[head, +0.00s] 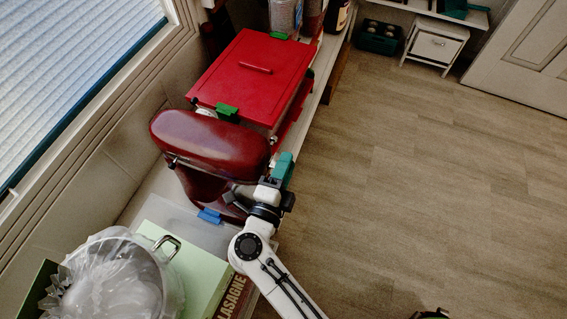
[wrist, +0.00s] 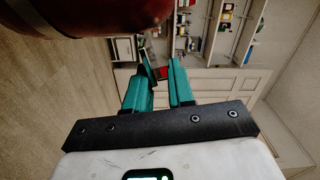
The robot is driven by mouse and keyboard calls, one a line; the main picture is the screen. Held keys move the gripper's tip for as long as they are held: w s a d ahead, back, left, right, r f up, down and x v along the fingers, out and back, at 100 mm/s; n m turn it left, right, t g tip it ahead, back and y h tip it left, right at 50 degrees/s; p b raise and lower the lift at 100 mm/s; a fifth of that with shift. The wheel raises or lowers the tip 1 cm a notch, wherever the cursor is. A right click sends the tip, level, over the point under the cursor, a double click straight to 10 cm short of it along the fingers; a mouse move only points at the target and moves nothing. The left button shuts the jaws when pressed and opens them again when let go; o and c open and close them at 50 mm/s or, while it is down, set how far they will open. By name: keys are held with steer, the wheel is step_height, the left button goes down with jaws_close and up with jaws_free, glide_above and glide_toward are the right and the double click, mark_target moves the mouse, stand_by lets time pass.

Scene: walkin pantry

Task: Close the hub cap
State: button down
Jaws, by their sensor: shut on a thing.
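My gripper (head: 284,166), with teal fingers, is at the container's right side, close to the top's right end. In the wrist view the fingers (wrist: 164,70) are close together, and the dark red surface (wrist: 90,15) fills the upper left. What lies between the fingertips is too small and dark to tell.
A red lidded box (head: 250,75) with green clips stands behind the container. In front are a pot (head: 172,275) covered in clear plastic and a green box (head: 205,268). A window (head: 75,60) is at left. The floor (head: 430,180) at right is clear.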

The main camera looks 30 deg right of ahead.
steer(key=f+m+b, duration=0.1)
steer(key=m, duration=0.1)
steer(key=m+b, duration=0.1)
steer(key=m, duration=0.1)
steer(key=shift+s+f, duration=0.1)
steer(key=shift+f, duration=0.3)
steer(key=shift+w+a+f+m+b, duration=0.2)
steer(key=shift+f+m+b, duration=0.4)
steer(key=shift+m+b, duration=0.85)
steer(key=shift+w+a+f+m+b, duration=0.2)
steer(key=shift+f+m+b, duration=0.55)
steer(key=shift+m, duration=1.25)
steer(key=shift+w+a+f+m+b, duration=0.1)
steer(key=shift+w+f+m+b, duration=0.25)
steer(key=shift+m+b, duration=1.2)
steer(key=shift+a+f+m, duration=0.1)
steer(key=shift+f+m, duration=0.05)
steer(key=shift+m, duration=0.55)
steer(key=c, duration=1.1)
jaws_free()
